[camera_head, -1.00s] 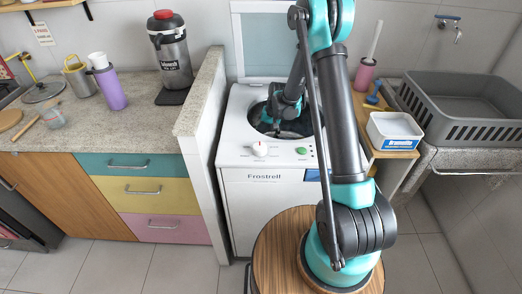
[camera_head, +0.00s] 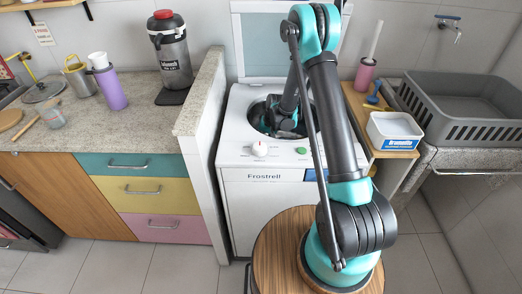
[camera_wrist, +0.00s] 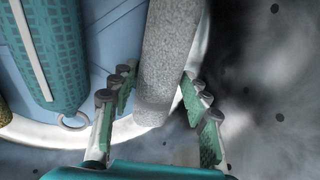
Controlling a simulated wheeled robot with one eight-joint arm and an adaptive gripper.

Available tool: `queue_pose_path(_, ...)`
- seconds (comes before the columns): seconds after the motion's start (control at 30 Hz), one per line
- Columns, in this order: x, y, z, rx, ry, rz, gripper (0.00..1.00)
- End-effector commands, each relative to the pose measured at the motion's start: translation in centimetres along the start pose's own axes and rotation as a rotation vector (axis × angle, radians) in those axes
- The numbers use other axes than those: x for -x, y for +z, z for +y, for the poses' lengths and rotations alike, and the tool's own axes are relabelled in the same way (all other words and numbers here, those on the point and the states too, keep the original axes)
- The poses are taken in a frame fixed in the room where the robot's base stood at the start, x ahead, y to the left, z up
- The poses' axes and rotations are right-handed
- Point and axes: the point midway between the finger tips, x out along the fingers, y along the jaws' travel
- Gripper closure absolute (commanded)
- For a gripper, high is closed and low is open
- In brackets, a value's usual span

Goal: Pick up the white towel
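A long pale grey-white, textured roll (camera_wrist: 168,65), which looks like the white towel, stands in the middle of the wrist view inside the washer drum. My gripper (camera_wrist: 158,100) is open, with its two green-padded fingers on either side of the roll's lower end. A gap shows at the left finger; the right finger is close to the roll, and I cannot tell if it touches. In the head view my gripper (camera_head: 282,127) is down in the washer's round top opening, partly hidden, and the towel cannot be made out there.
A teal checked roll (camera_wrist: 45,50) lies left of the pale roll, over light blue material (camera_wrist: 100,30). The drum wall (camera_wrist: 270,100) curves at the right. The white washer (camera_head: 235,150) has its lid raised. A counter (camera_head: 130,125) stands left, a grey crate (camera_head: 440,105) right.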

Motion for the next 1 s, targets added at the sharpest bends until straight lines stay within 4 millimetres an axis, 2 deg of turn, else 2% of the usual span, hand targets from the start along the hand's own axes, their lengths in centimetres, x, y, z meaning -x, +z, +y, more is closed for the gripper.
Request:
queue_pose_path(0.03, 0.0, 0.0, 0.0, 0.0, 0.0, 0.0, 0.64)
queue_pose_path(0.2, 0.0, 0.0, 0.0, 0.0, 0.0, 0.0, 0.83)
queue_pose_path(0.57, 0.6, 0.0, -0.1, 0.0, 0.0, 0.0, 0.83)
queue_pose_path(0.77, 2.9, 0.0, -0.7, 0.0, 0.0, 0.0, 0.83)
queue_pose_path(1.0, 7.1, 0.1, -1.7, 0.0, 0.0, 0.0, 0.83)
